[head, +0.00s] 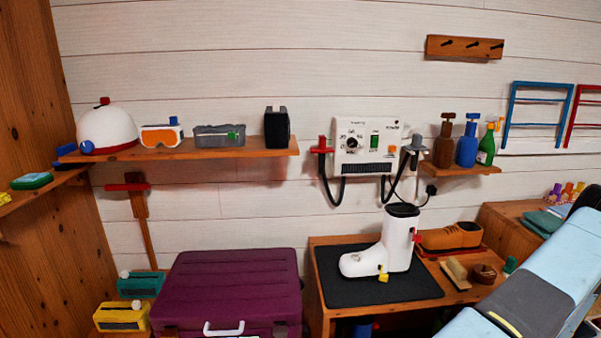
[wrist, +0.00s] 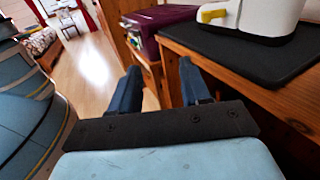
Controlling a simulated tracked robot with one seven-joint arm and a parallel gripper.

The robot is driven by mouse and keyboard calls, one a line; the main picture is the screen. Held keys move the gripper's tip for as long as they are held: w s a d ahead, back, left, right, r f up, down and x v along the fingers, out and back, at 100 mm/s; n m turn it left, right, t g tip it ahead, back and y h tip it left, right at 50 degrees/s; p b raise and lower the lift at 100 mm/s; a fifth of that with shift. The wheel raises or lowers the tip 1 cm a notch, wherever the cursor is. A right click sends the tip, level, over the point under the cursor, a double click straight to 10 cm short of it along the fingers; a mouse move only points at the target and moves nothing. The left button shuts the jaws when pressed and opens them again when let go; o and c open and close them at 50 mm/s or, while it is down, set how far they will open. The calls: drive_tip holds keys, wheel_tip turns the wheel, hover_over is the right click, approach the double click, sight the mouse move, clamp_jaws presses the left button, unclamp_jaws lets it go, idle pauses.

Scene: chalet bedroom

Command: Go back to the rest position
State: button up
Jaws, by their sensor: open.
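My gripper (wrist: 160,90) shows in the wrist view with its two dark blue fingers apart and nothing between them. It hangs in front of the wooden bench edge, beside the black mat (wrist: 235,47). My light blue arm crosses the lower right of the head view; the gripper itself is not visible there. A white boot (head: 393,246) stands upright on the black mat (head: 340,293) on the bench, and its lower part also shows in the wrist view (wrist: 265,15).
A purple case (head: 228,282) stands left of the bench. A brown shoe (head: 450,236) and brushes lie right of the boot. A wall shelf (head: 200,151) holds a helmet, goggles and boxes. In the wrist view, open wooden floor (wrist: 88,65) lies left of the fingers.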

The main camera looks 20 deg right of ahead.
drive_tip(key=w+a+r+n+g+h, duration=0.3)
drive_tip(key=w+a+r+n+g, duration=0.35)
drive_tip(key=a+r, duration=0.5)
drive_tip(key=w+a+r+n+g+h, duration=0.3)
drive_tip(key=w+a+r+n+g, duration=0.45)
drive_tip(key=r, duration=0.75)
drive_tip(key=s+a+r+n+t+h, duration=0.2)
drive_tip(key=s+a+r+n, duration=0.2)
drive_tip(key=a, duration=0.4)
drive_tip(key=s+a+r+n+t+h, duration=0.3)
drive_tip(key=s+a+r+n, duration=0.1)
drive_tip(key=a+r, duration=0.3)
drive_tip(key=s+a+r+n+t+h, duration=0.2)
drive_tip(key=s+a+r, duration=0.4)
drive_tip(key=a, duration=0.4)
drive_tip(key=shift+n+t+h, duration=0.4)
drive_tip(key=shift+n+t, duration=0.3)
drive_tip(key=shift+n, duration=0.2)
